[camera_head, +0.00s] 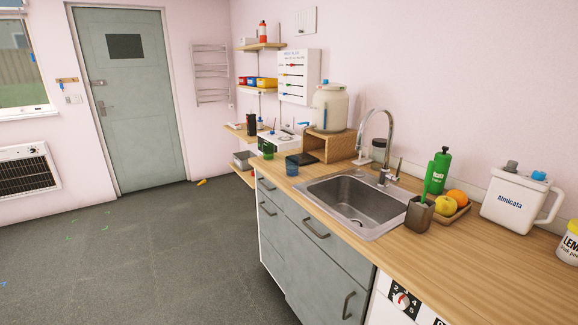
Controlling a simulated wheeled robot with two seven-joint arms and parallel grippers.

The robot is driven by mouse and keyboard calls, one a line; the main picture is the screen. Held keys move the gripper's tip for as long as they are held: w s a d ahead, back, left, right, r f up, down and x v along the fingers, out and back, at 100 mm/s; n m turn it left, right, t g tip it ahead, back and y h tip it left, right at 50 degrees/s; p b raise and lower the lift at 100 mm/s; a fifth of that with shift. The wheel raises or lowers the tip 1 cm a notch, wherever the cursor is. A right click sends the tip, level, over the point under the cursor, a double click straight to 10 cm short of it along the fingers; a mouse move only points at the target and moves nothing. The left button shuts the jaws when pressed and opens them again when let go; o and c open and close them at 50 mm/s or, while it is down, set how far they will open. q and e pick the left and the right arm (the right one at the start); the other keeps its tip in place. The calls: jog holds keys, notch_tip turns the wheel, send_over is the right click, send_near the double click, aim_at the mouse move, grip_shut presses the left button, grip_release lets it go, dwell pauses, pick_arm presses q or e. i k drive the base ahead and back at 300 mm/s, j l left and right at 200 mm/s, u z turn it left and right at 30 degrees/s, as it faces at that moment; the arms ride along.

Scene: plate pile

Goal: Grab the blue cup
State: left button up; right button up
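A small blue cup (292,167) stands upright on the wooden counter, just left of the sink's far corner. A green cup (268,151) stands behind it to the left, near the counter's far end. Neither of my grippers shows in the head view, so nothing is seen touching the blue cup.
The metal sink (357,202) with its tall faucet (389,140) lies right of the cup. A dark flat object (304,157) and a wooden stand (331,148) bearing a large dispenser (329,108) are behind it. The grey floor (150,262) left of the cabinets is mostly clear.

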aim_at(292, 166)
jog(key=i+j+z, duration=0.1)
jog(key=z, duration=0.25)
jog(key=i+j+z, duration=0.1)
jog(key=z, duration=0.25)
jog(key=i+j+z, duration=0.3)
jog(key=k+l, duration=0.1)
